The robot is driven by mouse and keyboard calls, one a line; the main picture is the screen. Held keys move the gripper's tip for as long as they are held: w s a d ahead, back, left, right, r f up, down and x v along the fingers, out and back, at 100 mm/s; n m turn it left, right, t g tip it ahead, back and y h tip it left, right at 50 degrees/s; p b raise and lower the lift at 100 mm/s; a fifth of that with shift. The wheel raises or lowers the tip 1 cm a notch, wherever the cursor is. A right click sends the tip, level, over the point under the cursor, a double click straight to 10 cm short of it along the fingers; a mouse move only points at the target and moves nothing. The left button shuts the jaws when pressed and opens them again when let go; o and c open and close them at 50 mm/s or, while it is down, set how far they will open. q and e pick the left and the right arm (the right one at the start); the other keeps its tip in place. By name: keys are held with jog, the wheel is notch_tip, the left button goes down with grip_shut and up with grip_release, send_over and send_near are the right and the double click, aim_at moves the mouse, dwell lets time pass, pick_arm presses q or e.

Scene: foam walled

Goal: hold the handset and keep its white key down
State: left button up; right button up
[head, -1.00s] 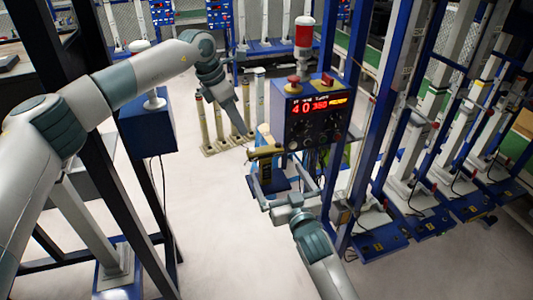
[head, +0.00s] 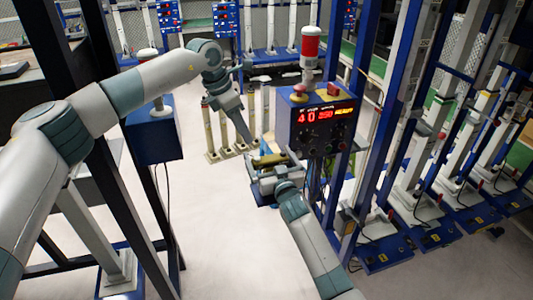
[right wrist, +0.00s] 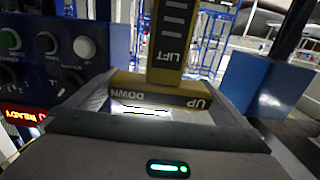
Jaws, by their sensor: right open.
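The handset (right wrist: 178,45) is a yellow and dark block marked LIFT, with an UP/DOWN label (right wrist: 160,95), seen in the right wrist view. In the head view its yellow part (head: 268,159) shows behind my right gripper (head: 262,172). In the right wrist view my right gripper (right wrist: 160,88) is open, with a finger on each side of the handset and a gap visible at the right. I cannot make out a white key on the handset; a bright strip shows below the label. My left gripper (head: 247,136) is near the posts behind; its jaws are too small to read.
A blue control box (head: 315,125) with a red display and a red-topped lamp (head: 309,45) stands just right of the handset. Its knobs show close at left in the right wrist view. Several short posts (head: 212,130) stand to the left. The pale floor in front is clear.

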jog(key=shift+x, duration=1)
jog(key=c, duration=0.8)
pick_arm(q)
grip_shut()
pick_arm(e)
jog(key=shift+c, duration=0.2)
dwell(0.3)
